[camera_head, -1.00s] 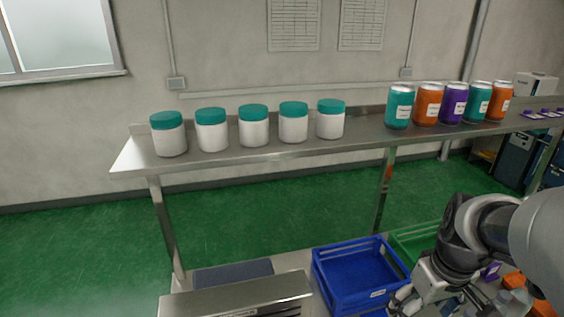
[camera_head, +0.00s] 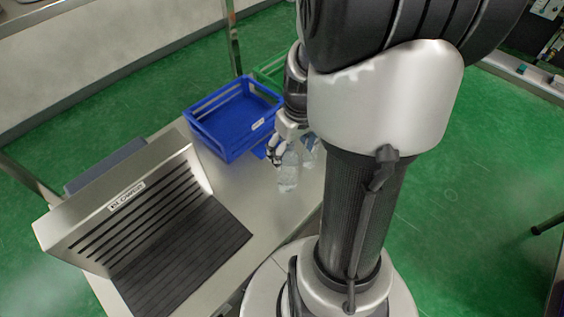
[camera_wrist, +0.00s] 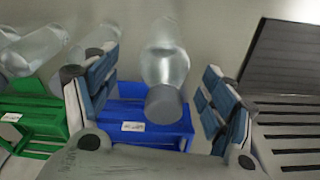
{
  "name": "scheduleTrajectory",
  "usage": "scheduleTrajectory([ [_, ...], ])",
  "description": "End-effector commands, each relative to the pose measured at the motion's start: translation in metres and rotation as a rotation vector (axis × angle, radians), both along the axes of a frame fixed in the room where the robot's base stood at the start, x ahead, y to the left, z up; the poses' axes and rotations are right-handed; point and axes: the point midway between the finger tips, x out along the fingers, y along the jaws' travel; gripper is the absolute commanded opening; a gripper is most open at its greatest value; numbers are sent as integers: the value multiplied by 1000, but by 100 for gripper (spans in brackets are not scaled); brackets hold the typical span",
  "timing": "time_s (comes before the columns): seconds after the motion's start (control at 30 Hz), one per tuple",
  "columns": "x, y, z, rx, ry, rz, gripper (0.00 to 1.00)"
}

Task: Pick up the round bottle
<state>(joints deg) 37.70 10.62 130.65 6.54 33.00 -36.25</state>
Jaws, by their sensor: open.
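A clear bottle (camera_wrist: 165,62) with a grey cap and a rounded body shows in the wrist view, in the gap between my gripper's blue-padded fingers. My gripper (camera_wrist: 160,85) is open, with one finger on each side of the bottle and visible gaps between. In the head view a clear bottle (camera_head: 288,170) stands on the steel table just below my gripper (camera_head: 276,148), which is partly hidden by my arm. More clear bottles (camera_wrist: 32,50) are at the left of the wrist view. Whether they differ in shape is hard to tell.
A blue crate (camera_head: 206,139) stands behind the bottles, with a green crate (camera_head: 268,71) beyond it.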

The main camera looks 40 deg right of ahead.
Motion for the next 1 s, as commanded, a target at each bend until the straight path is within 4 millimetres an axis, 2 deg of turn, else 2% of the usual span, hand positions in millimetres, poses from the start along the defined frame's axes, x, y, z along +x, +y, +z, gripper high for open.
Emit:
scheduleTrajectory([
  [0.13,2,2,-13,1,1,1,76],
  [0.4,7,4,-50,0,1,0,76],
  [0.63,8,4,-50,-1,-1,0,76],
  [1.0,8,4,-50,0,-1,0,52],
])
